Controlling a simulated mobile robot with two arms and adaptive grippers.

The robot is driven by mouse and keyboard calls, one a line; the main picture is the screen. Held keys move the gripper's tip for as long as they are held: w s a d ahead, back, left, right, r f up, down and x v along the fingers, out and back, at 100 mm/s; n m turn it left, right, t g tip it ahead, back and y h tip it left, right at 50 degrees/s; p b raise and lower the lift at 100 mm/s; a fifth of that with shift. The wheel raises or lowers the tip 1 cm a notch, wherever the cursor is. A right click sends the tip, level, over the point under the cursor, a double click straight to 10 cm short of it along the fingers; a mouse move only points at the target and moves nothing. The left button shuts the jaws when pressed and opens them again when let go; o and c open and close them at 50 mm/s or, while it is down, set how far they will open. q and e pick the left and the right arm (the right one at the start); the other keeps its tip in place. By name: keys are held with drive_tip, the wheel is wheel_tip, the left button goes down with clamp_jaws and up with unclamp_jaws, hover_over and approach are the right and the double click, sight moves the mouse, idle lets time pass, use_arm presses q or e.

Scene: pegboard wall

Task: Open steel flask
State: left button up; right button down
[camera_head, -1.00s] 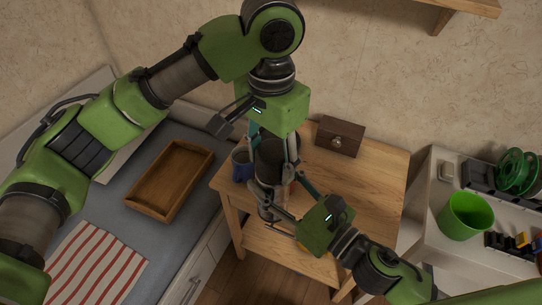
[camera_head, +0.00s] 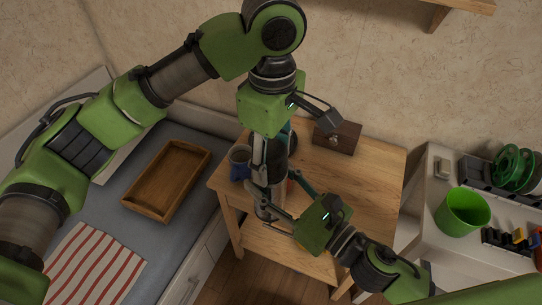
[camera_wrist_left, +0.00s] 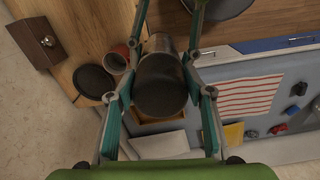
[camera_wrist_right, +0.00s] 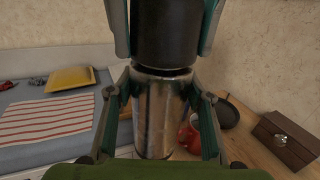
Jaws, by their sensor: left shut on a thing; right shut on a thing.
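The steel flask has a shiny metal body (camera_wrist_right: 162,118) and a wide dark lid (camera_wrist_right: 167,35); it stands upright above the small wooden table. My left gripper (camera_head: 277,158) comes from above and is shut around the lid, whose round dark top (camera_wrist_left: 160,85) fills the space between its fingers in the left wrist view. My right gripper (camera_head: 268,196) comes from the front right and is shut on the metal body below. A narrow dark gap shows between lid and body in the right wrist view; I cannot tell whether they are apart.
On the wooden table (camera_head: 370,180) are a wooden box (camera_head: 337,138) with a knob, a bluish mug (camera_head: 240,160), a red mug (camera_wrist_left: 116,60) and a dark disc (camera_wrist_left: 94,81). A wooden tray (camera_head: 167,180) is at left. A green bucket (camera_head: 462,212) stands at right.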

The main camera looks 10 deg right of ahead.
use_arm(q)
drive_tip(key=n, duration=0.5)
drive_tip(key=shift+w, duration=0.2)
drive_tip(key=o, duration=1.2)
drive_tip(key=shift+s, duration=0.1)
